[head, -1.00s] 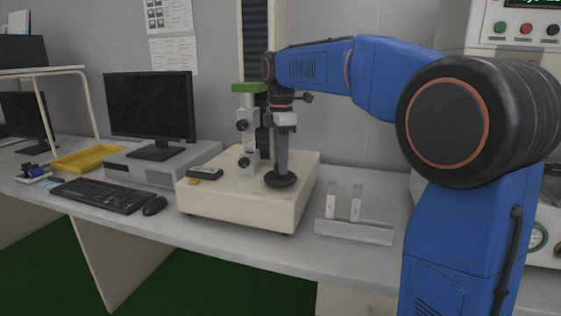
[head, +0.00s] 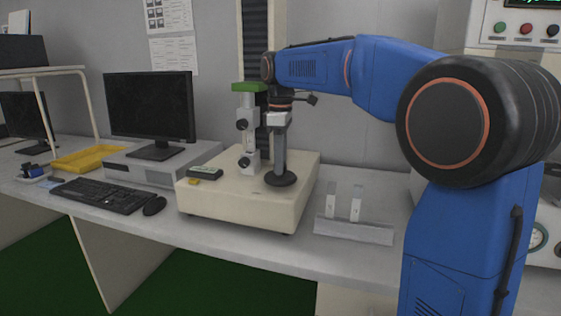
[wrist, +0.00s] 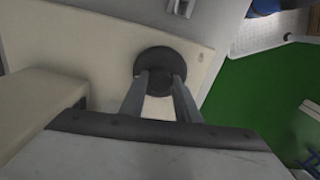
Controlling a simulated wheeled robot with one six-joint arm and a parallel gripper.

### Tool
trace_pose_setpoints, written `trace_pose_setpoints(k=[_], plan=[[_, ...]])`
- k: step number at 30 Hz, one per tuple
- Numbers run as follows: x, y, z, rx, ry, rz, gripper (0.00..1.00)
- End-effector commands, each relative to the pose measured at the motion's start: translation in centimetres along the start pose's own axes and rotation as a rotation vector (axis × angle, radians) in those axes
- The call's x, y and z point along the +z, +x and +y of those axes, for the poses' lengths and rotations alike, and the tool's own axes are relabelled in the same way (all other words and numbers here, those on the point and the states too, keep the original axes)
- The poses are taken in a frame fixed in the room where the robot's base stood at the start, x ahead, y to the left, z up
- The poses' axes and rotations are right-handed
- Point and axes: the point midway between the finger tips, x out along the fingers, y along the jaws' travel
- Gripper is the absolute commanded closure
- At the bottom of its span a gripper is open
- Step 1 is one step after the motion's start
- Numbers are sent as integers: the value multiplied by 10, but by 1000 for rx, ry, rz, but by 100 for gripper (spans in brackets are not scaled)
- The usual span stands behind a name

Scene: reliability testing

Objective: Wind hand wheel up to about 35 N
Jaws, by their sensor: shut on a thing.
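The hand wheel (head: 281,179) is a dark disc lying flat on top of the cream base of the test stand (head: 240,205). In the wrist view the wheel (wrist: 165,60) shows as a dark round disc with a raised hub between the fingers. My gripper (head: 279,168) points straight down over the wheel. In the wrist view my gripper (wrist: 160,82) is shut on the wheel's hub. The upright stand column (head: 246,135) with a green top stands just left of my gripper. The wheel's hub is mostly hidden in the head view.
A small grey-green display unit (head: 205,173) lies on the base's left side. A rack with two pale specimens (head: 353,230) stands to the right. A keyboard (head: 103,195), mouse (head: 154,206) and monitor (head: 150,105) are to the left.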

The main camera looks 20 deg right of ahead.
Motion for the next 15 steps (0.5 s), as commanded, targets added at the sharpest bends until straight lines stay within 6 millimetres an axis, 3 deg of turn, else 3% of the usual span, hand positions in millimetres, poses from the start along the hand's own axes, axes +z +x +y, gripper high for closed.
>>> trace_pose_setpoints(k=[7,8,10,15], plan=[[0,-1,0,2,0,1,93],[0,-1,0,2,0,1,69],[0,-1,0,2,0,1,52],[0,0,0,1,-1,0,52]])
